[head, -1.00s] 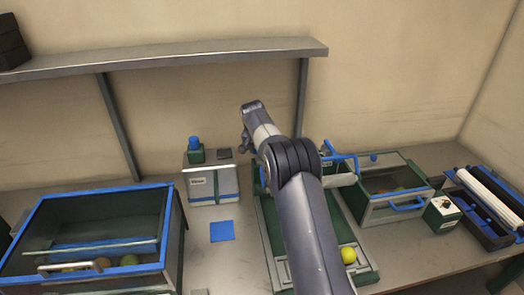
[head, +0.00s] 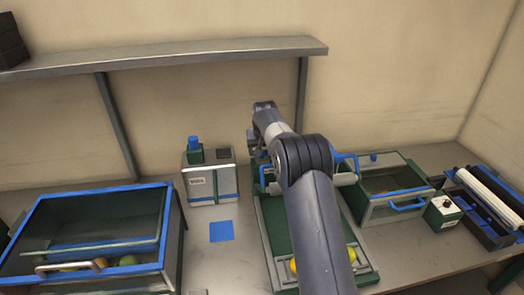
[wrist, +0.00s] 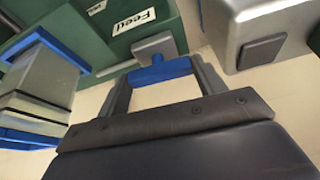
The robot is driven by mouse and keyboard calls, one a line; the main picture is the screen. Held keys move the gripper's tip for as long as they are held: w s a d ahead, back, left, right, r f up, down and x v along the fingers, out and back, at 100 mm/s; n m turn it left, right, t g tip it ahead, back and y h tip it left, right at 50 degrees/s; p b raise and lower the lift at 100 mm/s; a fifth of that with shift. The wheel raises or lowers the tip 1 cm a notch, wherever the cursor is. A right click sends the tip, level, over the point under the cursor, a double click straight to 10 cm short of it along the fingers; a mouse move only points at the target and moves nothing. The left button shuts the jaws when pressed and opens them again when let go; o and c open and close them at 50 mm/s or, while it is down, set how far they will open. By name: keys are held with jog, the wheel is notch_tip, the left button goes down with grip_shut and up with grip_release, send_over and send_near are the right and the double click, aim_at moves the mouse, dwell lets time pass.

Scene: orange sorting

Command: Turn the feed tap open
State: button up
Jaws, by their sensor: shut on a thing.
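The feed tap shows in the wrist view as a blue bar handle (wrist: 160,72) on a grey block, in front of a green housing (wrist: 120,28) labelled "Feed". My gripper (wrist: 163,78) has its two fingers on either side of the blue handle and is shut on it. In the head view my arm reaches over the green chute (head: 275,222). The arm covers most of the housing and the handle there, and my fingertips are hidden.
A large blue-rimmed bin (head: 20,240) is at left, a smaller bin (head: 365,208) at right. Yellow fruit (head: 350,253) lies low on the chute. A shelf (head: 160,58) runs above.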

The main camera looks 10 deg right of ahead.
jog(key=shift+n, duration=0.5)
jog(key=o, duration=1)
jog(key=b+v, duration=0.2)
jog(key=v, duration=0.8)
jog(key=shift+s+d+r+b, duration=0.1)
jog(key=shift+d+r+b, duration=0.1)
jog(key=shift+r+b, duration=0.2)
jog(key=shift+f, duration=0.1)
jog(key=p+x, duration=0.3)
jog(key=x, duration=0.7)
jog(key=shift+a+f, duration=0.15)
jog(key=shift+f, duration=0.2)
